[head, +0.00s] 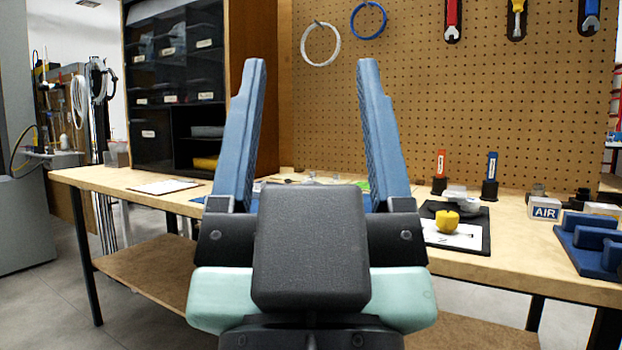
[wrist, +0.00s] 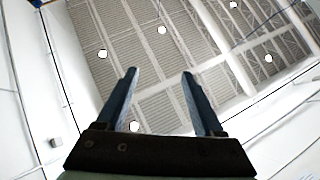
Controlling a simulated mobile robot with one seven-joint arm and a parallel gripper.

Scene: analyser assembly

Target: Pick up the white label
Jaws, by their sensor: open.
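My gripper (head: 312,64) is raised in front of the workbench, its two blue fingers pointing up, wide apart, with nothing between them. In the wrist view my gripper (wrist: 159,73) is also open and empty against the ceiling. I cannot single out a loose white label with certainty. A small white block marked AIR (head: 545,209) stands on the right of the bench, and another white piece (head: 601,209) is partly visible to its right. Small white labels (head: 205,43) are on the dark drawer cabinet. My gripper hides the middle of the bench.
The wooden bench (head: 505,256) spans the view before a pegboard (head: 430,100) with hanging tools. Blue blocks (head: 590,244) sit at the right edge. A clipboard (head: 163,187) lies at left, with bare bench around it.

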